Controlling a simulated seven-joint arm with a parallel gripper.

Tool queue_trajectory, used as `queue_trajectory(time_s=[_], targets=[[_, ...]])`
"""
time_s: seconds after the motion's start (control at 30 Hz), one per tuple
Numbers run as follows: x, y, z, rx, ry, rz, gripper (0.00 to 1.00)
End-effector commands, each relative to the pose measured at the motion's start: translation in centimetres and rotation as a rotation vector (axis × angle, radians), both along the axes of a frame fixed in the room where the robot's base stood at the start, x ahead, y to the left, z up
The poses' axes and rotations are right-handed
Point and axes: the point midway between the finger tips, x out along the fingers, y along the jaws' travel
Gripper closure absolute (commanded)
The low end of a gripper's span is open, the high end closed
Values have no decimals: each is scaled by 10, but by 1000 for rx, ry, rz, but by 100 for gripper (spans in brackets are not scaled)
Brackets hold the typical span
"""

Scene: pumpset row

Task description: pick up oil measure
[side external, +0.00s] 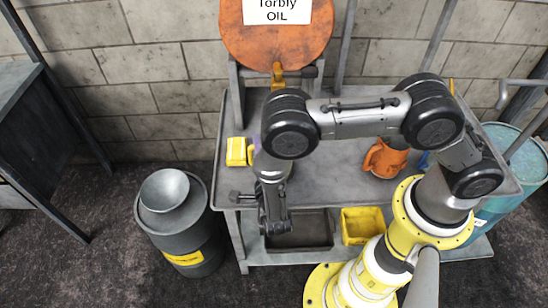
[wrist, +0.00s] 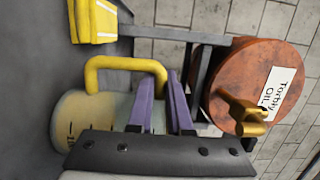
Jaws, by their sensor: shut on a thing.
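The oil measure (wrist: 72,112) is a pale, translucent cylinder with dark scale marks and a yellow loop handle (wrist: 125,62). My gripper (wrist: 160,88) has purple fingers, one on each side of the handle's near end, and is shut on it. The fingers hide part of the measure's body. In the side external view my arm covers most of the gripper and the measure; a bit of the yellow handle (side external: 256,152) shows at the left of the bench (side external: 340,190). I cannot tell whether the measure touches the bench top.
A yellow box (side external: 236,152) stands close left of the measure. An orange drum marked Torbly OIL (side external: 275,45) with a brass tap (side external: 278,76) is behind. An orange jug (side external: 385,158) stands at the right. A grey drum with a funnel (side external: 180,225) stands left of the bench.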

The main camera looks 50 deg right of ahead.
Motion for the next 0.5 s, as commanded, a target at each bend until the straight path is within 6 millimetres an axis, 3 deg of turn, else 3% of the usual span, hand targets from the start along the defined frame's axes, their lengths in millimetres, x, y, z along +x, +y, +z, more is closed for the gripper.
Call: queue_trajectory(time_s=[0.5], targets=[[0,0,5,3,2,0,100]])
